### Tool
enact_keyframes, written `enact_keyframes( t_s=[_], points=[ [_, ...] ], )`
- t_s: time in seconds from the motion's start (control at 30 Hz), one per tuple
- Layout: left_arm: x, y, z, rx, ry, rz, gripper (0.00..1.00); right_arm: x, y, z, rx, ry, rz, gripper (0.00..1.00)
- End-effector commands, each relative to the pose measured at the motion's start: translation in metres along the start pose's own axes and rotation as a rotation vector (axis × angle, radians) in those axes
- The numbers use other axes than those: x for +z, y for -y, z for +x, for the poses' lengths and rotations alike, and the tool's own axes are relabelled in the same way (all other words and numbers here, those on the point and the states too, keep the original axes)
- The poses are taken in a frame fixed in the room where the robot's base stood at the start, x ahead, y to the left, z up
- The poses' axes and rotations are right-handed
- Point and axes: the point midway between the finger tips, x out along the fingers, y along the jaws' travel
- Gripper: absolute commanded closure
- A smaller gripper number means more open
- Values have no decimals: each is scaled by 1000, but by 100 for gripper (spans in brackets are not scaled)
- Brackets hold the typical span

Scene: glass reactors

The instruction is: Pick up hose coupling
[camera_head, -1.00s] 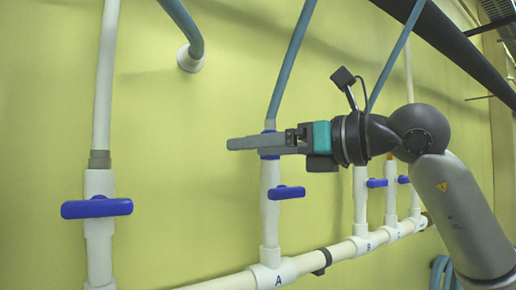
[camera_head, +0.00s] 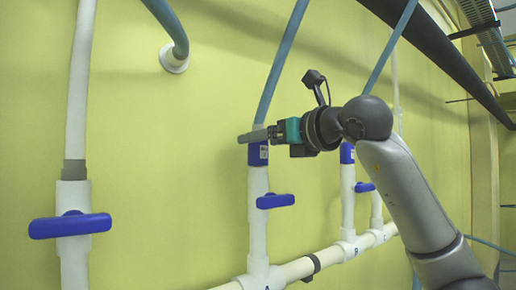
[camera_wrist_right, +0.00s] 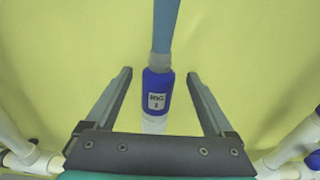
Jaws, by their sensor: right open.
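The hose coupling (camera_wrist_right: 157,92) is a blue cylinder with a white label, at the lower end of a blue-grey hose (camera_wrist_right: 165,28). In the right wrist view it stands between the two fingers of my open right gripper (camera_wrist_right: 159,90), with a gap on each side. In the head view the coupling (camera_head: 258,154) sits on top of the white pipe marked A, and my right gripper (camera_head: 256,134) is at its upper end, partly in front of it. My left gripper is not in view.
A blue valve handle (camera_head: 275,201) is on the pipe below the coupling. Another blue coupling (camera_head: 347,153) stands on a pipe to the right. A pipe with a blue handle (camera_head: 70,225) is at the left. A yellow-green wall (camera_head: 180,130) lies close behind.

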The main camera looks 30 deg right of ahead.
Motion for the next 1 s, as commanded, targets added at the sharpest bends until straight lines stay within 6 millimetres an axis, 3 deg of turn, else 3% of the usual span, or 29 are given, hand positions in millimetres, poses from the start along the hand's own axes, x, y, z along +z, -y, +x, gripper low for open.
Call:
enact_keyframes(
  t_s=[0.33,0.67,1.0],
  points=[
    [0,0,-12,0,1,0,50,-4,-2,45,4,-2,2,12],
    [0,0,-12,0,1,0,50,-5,-2,52,2,-1,-1,12],
    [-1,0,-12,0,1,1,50,-5,-2,52,2,-1,0,51]
  ],
)
